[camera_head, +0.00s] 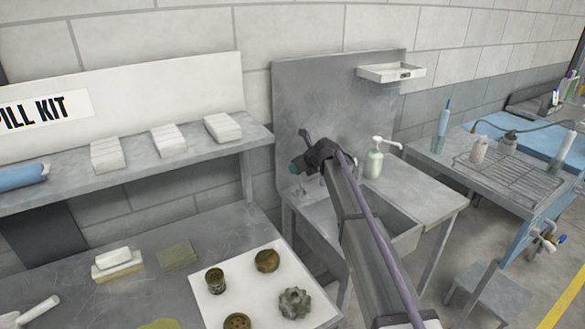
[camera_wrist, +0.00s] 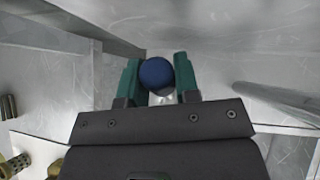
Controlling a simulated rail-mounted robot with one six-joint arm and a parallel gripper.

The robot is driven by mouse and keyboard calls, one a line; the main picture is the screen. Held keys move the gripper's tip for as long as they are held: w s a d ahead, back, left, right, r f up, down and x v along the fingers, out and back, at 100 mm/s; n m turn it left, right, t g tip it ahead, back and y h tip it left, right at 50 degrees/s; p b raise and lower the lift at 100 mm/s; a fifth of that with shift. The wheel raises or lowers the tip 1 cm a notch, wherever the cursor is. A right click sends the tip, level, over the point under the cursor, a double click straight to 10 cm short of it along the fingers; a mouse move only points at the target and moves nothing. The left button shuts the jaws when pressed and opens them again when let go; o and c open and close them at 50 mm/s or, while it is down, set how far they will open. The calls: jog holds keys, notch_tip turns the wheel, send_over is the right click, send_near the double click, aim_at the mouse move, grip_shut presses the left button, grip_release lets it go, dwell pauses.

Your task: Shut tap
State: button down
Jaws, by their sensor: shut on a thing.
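My gripper (camera_wrist: 160,82) has two green fingers, shut on a round blue knob (camera_wrist: 156,72), one finger on each side. A small pale metal part shows just below the knob in the wrist view. In the head view my gripper (camera_head: 297,167) is over the left back part of the steel sink unit (camera_head: 440,199), near its grey back panel. My arm and wrist hide most of the tap there, and the blue knob does not show in that view. Whether water runs from the tap cannot be told.
A soap pump bottle (camera_head: 373,163) stands on the sink's back edge, right of my arm. A white shelf (camera_head: 391,73) hangs above. At left, a bench holds a white mat (camera_head: 222,307) with several metal parts. A rack table (camera_head: 510,178) stands at right.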

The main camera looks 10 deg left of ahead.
jog(key=c, duration=0.8)
grip_release()
jog(key=shift+c, duration=0.2)
jog(key=p+v, duration=0.7)
jog(key=v, duration=0.3)
jog(key=shift+d+r, duration=0.25)
jog(key=shift+r, duration=0.05)
jog(key=shift+s, duration=0.1)
